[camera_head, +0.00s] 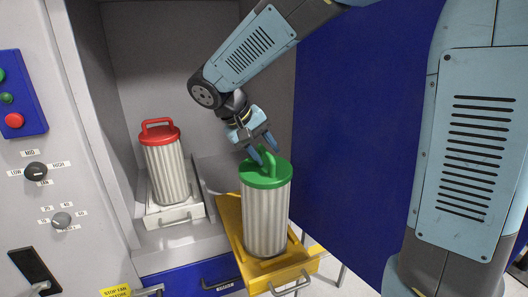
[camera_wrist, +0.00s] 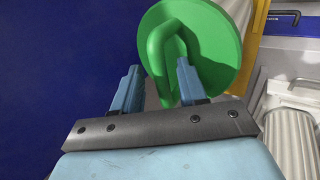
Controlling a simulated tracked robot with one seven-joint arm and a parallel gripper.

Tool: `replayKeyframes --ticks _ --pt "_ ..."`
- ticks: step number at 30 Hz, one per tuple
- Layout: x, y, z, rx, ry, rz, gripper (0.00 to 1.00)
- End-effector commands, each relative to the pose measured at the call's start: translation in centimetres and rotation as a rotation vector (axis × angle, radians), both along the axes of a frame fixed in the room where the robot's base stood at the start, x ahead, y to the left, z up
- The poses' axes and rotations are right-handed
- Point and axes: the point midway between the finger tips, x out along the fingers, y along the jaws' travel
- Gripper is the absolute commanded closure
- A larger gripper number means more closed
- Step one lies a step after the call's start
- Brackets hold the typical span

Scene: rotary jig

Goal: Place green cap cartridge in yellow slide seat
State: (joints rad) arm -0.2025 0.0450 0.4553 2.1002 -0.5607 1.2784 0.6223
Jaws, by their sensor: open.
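The green cap cartridge (camera_head: 265,215) stands upright in the yellow slide seat (camera_head: 233,235), which is pulled out at the front of the cabinet. Its green cap and handle (camera_head: 268,165) are on top. My gripper (camera_head: 263,150) is just above and behind the cap, with its fingers open near the handle. In the wrist view the green cap (camera_wrist: 215,45) fills the upper middle, and the handle lies between my gripper's two fingers (camera_wrist: 158,88). The fingers show no clear grip on it. A strip of the yellow seat (camera_wrist: 243,65) shows at the right.
A red cap cartridge (camera_head: 165,165) stands in a white slide seat (camera_head: 155,218) to the left. A blue panel (camera_head: 350,140) is close on the right. A control panel with knobs (camera_head: 36,172) is at the far left. A blue drawer (camera_head: 190,283) is below.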

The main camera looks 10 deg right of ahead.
Motion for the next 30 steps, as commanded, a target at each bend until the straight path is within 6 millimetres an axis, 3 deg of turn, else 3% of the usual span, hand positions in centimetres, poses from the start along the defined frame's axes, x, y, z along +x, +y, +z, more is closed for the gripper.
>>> replayKeyframes --ticks 18,30 --pt "-1.4 5.2 8.6 0.001 -0.001 0.001 0.58" --pt "-1.8 5.9 10.1 0.002 -0.001 0.0 0.58"
